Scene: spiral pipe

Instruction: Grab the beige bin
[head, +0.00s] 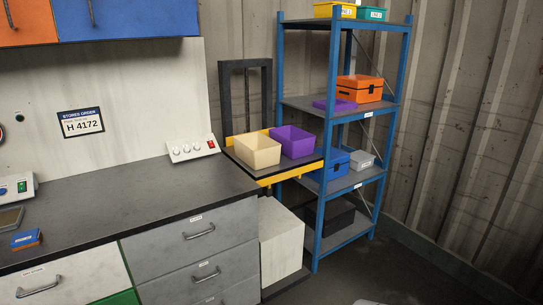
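The beige bin (257,151) is an open box. It sits on the small yellow-edged platform (286,175) between the workbench and the blue shelf rack. A purple bin (293,141) of similar shape stands just right of it, close beside it. The inside bottom of the beige bin is not visible. Neither of my grippers shows in the head view.
The grey workbench (120,208) with drawers fills the left; a white switch box (193,149) sits at its right end near the platform. The blue rack (323,200) with boxes stands right of the platform. A white block (282,240) is below. Open floor lies at right.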

